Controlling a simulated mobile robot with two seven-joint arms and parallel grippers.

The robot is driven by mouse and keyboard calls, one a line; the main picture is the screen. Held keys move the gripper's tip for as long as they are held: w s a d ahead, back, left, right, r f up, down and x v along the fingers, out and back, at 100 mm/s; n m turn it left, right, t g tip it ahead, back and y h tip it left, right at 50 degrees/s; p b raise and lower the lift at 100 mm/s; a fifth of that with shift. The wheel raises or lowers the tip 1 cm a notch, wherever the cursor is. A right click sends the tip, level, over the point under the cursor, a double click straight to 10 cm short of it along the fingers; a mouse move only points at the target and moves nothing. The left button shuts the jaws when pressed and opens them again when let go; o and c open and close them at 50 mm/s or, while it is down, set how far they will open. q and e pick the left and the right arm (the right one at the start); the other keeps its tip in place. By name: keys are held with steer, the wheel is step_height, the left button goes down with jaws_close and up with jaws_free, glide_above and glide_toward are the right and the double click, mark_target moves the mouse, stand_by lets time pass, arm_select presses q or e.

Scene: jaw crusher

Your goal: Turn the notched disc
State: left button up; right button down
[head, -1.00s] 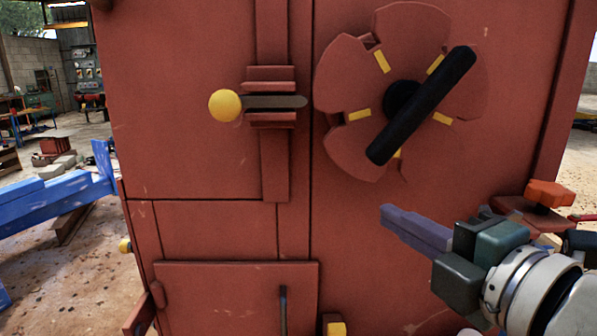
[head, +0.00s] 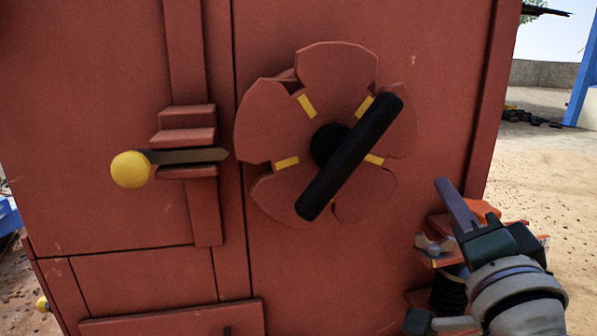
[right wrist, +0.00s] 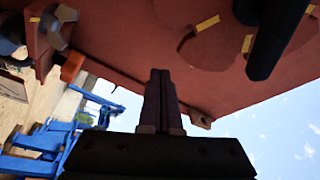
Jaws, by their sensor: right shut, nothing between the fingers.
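The notched disc (head: 334,82) is a red, petal-shaped plate on the front of the red machine, with yellow marks beside its notches. A black bar handle (head: 352,155) crosses it on a slant, from upper right to lower left. In the right wrist view the disc (right wrist: 205,45) and the handle (right wrist: 277,35) show at the upper right. My right gripper (head: 443,182) is below and right of the disc, apart from it, and its fingers are shut and empty. The shut fingers also show in the right wrist view (right wrist: 160,75). My left gripper is not in view.
A yellow-knobbed lever (head: 131,169) sits in a red bracket (head: 186,137) left of the disc. A wing nut (head: 434,246) and an orange part (head: 482,210) stick out by my right gripper. The panel around the disc is flat; open ground lies right.

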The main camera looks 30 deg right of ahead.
steer(key=w, duration=0.6)
steer(key=shift+w+f, duration=0.35)
steer(key=shift+f, duration=0.1)
